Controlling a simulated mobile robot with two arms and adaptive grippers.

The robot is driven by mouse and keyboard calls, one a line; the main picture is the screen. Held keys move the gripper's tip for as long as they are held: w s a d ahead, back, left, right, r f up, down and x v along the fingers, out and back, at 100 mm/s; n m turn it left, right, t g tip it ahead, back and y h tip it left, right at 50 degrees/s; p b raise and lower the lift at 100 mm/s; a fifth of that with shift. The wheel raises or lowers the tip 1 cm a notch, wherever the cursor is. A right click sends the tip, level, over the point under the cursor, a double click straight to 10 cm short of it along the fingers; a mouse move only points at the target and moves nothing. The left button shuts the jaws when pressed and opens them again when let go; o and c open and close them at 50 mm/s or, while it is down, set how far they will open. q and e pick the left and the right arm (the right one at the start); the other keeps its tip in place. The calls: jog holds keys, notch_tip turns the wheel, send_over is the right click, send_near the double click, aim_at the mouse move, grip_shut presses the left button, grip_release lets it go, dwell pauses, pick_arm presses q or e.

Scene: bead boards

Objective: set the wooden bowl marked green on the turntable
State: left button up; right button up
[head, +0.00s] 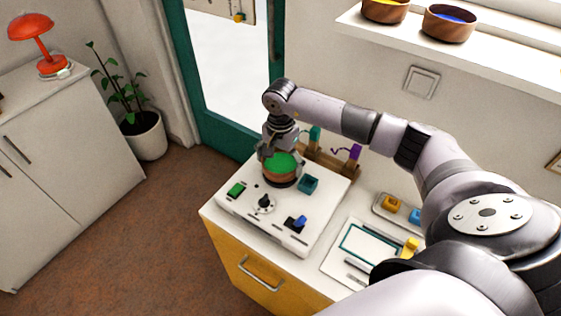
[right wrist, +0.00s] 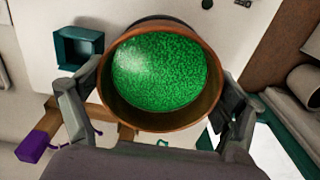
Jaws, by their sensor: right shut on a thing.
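The wooden bowl marked green (head: 281,175) is full of green beads and sits upright in my right gripper (head: 279,152), over the back part of a white board. In the right wrist view the bowl (right wrist: 118,112) lies between the two fingers, one at each side of its rim. A dark round edge, seemingly the turntable (head: 283,185), shows just under the bowl; it also shows behind the bowl's far rim (right wrist: 165,19). The bowl hides most of it, and I cannot tell whether the two touch. My left gripper is not in view.
The white board (head: 243,208) carries a teal box (head: 308,184) close right of the bowl, a green block (head: 236,190), a dial (head: 264,203) and a blue switch (head: 298,222). A wooden rack (head: 335,164) stands behind. Bowls with yellow (head: 384,10) and blue (head: 450,23) are on the shelf.

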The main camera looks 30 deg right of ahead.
jog(key=shift+f, duration=0.1)
dwell(0.3)
jog(key=o, duration=1.1)
jog(key=shift+r+p, duration=1.65)
jog(key=shift+r, duration=1.9)
